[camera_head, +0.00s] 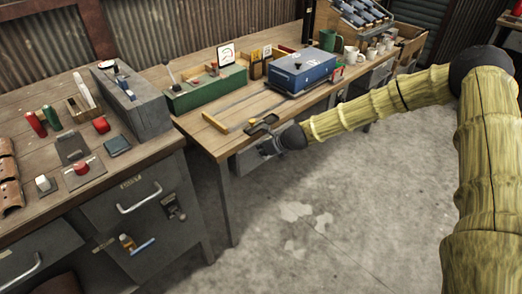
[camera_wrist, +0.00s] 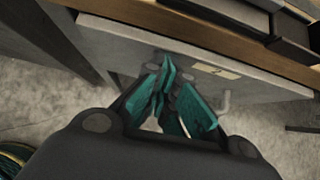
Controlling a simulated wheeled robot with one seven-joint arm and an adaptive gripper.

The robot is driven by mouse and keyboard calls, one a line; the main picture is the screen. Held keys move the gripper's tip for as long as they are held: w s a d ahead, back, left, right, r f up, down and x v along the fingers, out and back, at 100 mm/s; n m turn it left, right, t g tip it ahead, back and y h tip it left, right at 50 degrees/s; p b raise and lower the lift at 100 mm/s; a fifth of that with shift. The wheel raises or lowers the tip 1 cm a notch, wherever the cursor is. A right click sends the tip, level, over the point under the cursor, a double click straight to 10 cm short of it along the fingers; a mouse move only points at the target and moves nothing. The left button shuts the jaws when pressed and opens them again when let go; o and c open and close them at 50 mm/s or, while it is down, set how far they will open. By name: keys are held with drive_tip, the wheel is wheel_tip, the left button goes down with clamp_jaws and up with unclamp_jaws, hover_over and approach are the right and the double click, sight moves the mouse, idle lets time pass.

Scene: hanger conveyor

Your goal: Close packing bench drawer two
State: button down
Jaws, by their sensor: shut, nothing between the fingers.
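The packing bench drawer two (camera_wrist: 125,45) is a grey front under the wooden bench edge in the wrist view. A pale label that seems to read 2 (camera_wrist: 215,69) and a light handle (camera_wrist: 226,101) are on it. In the head view, grey drawer metal (camera_head: 247,160) shows under the bench's near end, partly hidden by my wrist. My gripper (camera_wrist: 170,85) has teal fingers, shut and empty, pointing at the drawer front left of the handle. It also shows dark at the bench edge in the head view (camera_head: 276,141). I cannot tell whether the fingertips touch the front or whether the drawer stands out.
The packing bench (camera_head: 215,138) carries a blue box (camera_head: 302,72), a green tray (camera_head: 207,93) and mugs (camera_head: 352,54). Another bench (camera_head: 150,149) with tools and handled drawers stands at left. The concrete floor (camera_head: 330,205) in front is clear.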

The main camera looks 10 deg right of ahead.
drive_tip(key=shift+w+a+r, duration=0.1)
drive_tip(key=shift+w+r, duration=0.05)
drive_tip(key=shift+r, duration=0.05)
drive_tip(key=shift+s+f, duration=0.15)
drive_tip(key=shift+s, duration=0.05)
drive_tip(key=s+d+f+v, duration=0.1)
drive_tip(key=s+f+v, duration=0.1)
drive_tip(key=v, duration=1.1)
drive_tip(key=s+a+f+n+g+h+p, duration=0.1)
drive_tip(key=s+a+f+n+g, duration=0.15)
drive_tip(key=s+f+n, duration=0.6)
drive_tip(key=s+a+f+n+g+h+p, duration=0.1)
drive_tip(key=s+a+f+n+g, duration=0.3)
drive_tip(key=s+f, duration=0.65)
drive_tip(key=s+d+f+n+h+p, duration=0.1)
drive_tip(key=s+d+n, duration=0.2)
drive_tip(key=s+n, duration=0.5)
drive_tip(key=s+d+f+n+g+h+p, duration=0.1)
drive_tip(key=s+n, duration=0.7)
drive_tip(key=s, duration=0.9)
drive_tip(key=shift+s+d+f+n+h, duration=0.2)
drive_tip(key=shift+s+d+n+h, duration=0.15)
drive_tip(key=shift+d, duration=0.55)
